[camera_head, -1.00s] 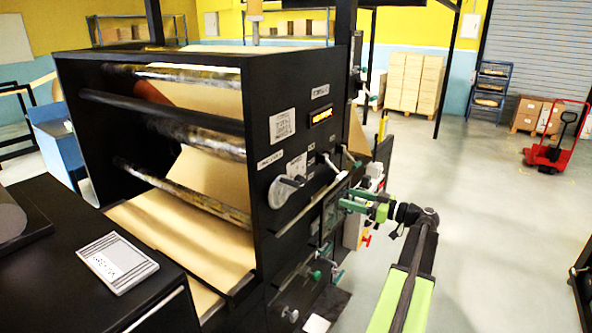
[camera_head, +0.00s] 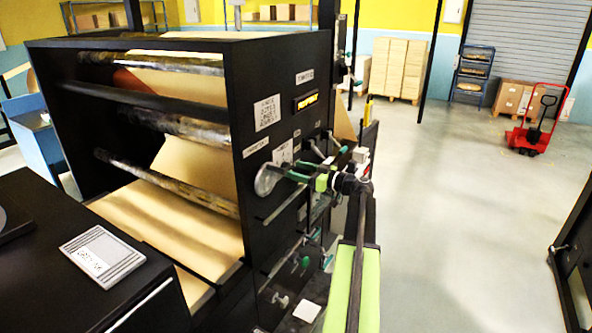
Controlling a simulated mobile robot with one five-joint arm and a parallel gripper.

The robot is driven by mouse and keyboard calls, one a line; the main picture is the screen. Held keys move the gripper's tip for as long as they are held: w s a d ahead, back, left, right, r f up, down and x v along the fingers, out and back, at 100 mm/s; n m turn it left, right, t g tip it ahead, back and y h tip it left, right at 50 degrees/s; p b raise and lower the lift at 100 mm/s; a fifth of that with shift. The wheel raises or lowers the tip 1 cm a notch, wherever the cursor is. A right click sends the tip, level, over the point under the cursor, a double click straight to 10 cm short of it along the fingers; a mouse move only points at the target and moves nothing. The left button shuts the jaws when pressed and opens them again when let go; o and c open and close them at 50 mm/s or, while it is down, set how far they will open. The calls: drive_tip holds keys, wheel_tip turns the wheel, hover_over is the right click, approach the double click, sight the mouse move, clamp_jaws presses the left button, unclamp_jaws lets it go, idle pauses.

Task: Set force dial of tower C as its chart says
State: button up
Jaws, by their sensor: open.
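The black tower (camera_head: 236,80) stands left of centre with rollers and kraft web inside. A white chart (camera_head: 267,113) is on its side panel; its print is too small to read. A round silver dial (camera_head: 265,182) sits lower on that panel, partly behind my gripper. Its setting cannot be read. My gripper (camera_head: 292,170), with green and dark fingers, is open at the dial's right side. I cannot tell whether it touches the dial. A small label (camera_head: 305,77) near the panel's top is not clearly legible.
An orange-lit display (camera_head: 307,102) is beside the chart. Several knobs and levers line the panel's lower part. A printed card (camera_head: 102,258) lies on the black cabinet at left. A red pallet truck (camera_head: 535,125) stands far right.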

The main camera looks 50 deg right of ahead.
drive_tip(key=shift+w+a, duration=0.15)
drive_tip(key=shift+w, duration=0.35)
drive_tip(key=shift+c, duration=0.4)
